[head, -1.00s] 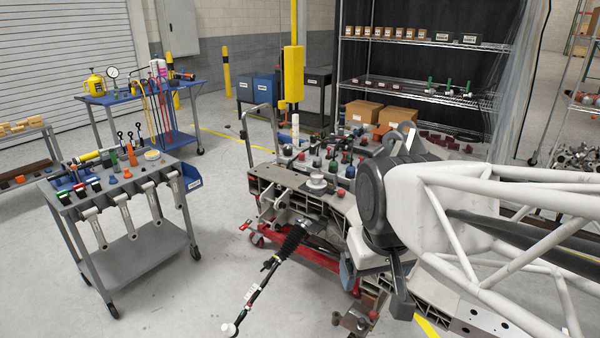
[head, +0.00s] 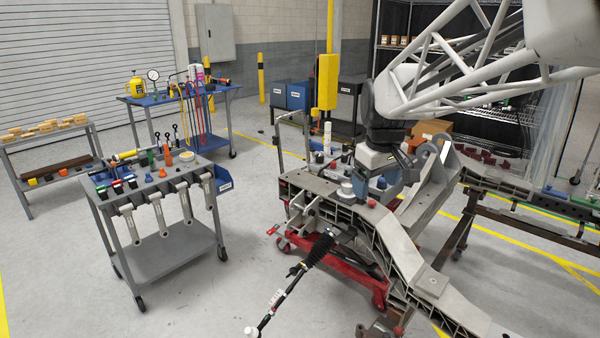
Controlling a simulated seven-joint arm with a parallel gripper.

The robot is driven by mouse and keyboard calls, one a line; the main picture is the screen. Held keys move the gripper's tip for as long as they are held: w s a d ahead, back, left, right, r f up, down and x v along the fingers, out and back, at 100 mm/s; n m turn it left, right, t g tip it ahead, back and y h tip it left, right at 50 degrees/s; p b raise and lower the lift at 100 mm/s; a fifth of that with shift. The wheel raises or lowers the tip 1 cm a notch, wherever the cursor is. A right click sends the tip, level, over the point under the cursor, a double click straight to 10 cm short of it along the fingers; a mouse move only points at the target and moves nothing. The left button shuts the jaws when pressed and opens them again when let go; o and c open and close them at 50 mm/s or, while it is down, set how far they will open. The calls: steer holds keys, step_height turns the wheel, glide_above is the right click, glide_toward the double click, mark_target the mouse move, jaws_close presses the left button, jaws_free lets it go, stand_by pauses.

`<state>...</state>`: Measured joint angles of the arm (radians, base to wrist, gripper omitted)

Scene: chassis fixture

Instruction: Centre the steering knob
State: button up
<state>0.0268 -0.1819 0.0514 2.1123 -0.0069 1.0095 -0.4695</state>
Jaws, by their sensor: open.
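A pale round knob-like piece (head: 346,191) sits on top of the grey chassis fixture (head: 405,250). I take it for the steering knob, but its marking and angle are too small to read. A steering rod with a black bellows (head: 318,248) slopes from the fixture toward the lower left and ends in a white ball end (head: 251,331).
A grey tool cart (head: 160,250) stands left of the fixture, with a blue cart (head: 180,95) behind it. Several small caps crowd the fixture behind the knob. A red base frame (head: 340,265) is below. The floor between cart and fixture is clear.

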steer(key=w+n, duration=0.2)
steer(key=w, duration=1.1)
steer(key=n+g, duration=0.2)
steer(key=n, duration=0.5)
glide_toward(347, 182)
steer(key=shift+s+f, duration=0.7)
steer(key=shift+s, duration=0.1)
steer(key=shift+w+d+f+n, duration=0.1)
steer(key=shift+w+f+n, duration=0.3)
steer(key=shift+w+f, duration=0.15)
steer(key=shift+f, duration=0.1)
steer(key=shift+f, duration=3.75)
steer(key=c, duration=0.9)
